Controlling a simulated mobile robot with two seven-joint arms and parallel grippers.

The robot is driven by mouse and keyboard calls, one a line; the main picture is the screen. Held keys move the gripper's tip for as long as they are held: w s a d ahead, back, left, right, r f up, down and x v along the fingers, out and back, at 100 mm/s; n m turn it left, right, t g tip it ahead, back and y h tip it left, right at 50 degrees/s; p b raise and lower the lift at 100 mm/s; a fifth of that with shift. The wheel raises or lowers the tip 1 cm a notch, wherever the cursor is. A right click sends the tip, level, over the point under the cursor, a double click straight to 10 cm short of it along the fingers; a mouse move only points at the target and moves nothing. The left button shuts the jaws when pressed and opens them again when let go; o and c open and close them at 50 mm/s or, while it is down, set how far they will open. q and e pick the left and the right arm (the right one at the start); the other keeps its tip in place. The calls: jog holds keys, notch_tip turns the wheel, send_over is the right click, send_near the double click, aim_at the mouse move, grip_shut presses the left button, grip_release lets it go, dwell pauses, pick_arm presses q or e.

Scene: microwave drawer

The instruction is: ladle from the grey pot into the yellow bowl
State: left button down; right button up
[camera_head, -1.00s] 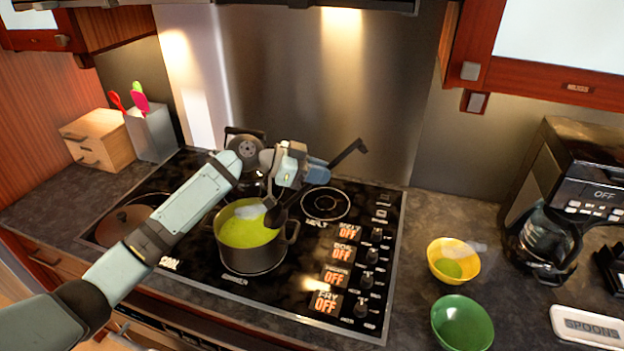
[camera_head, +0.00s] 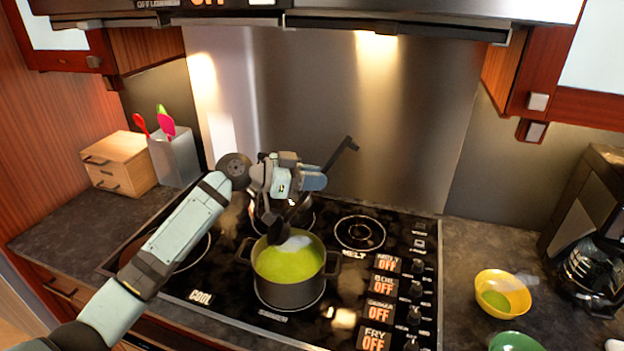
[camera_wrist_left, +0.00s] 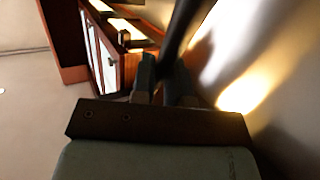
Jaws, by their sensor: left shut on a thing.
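The grey pot (camera_head: 290,291) stands on the cooktop and holds green soup (camera_head: 288,262). My left gripper (camera_head: 304,186) is shut on the handle of a black ladle (camera_head: 341,156); the handle also shows between the fingers in the left wrist view (camera_wrist_left: 176,42). The ladle's handle tilts up to the right. Its dark head (camera_head: 278,232) is at the pot's back rim, over or just above the soup; what it holds is hidden. The yellow bowl (camera_head: 514,307) stands on the counter at the right with some green soup in it. My right gripper is out of view.
A kettle (camera_head: 266,212), partly hidden, stands behind the pot. A green bowl (camera_head: 515,342) and a coffee maker (camera_head: 600,235) are near the yellow bowl. A utensil holder (camera_head: 175,158) is at the back left. The hood (camera_head: 290,22) hangs above.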

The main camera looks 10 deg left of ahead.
aim_at(307, 197)
pick_arm(q)
jog(key=shift+d+f, duration=0.1)
jog(key=shift+f, duration=0.4)
notch_tip(307, 197, down, 2)
jog(key=shift+f+b, duration=0.1)
jog(key=shift+b, duration=0.3)
jog(key=shift+f+b, duration=0.65)
jog(key=shift+f, duration=0.3)
notch_tip(307, 197, down, 9)
jog(key=b, duration=0.9)
jog(key=shift+d+f, duration=0.2)
jog(key=shift+d, duration=0.05)
jog(key=shift+w, duration=0.1)
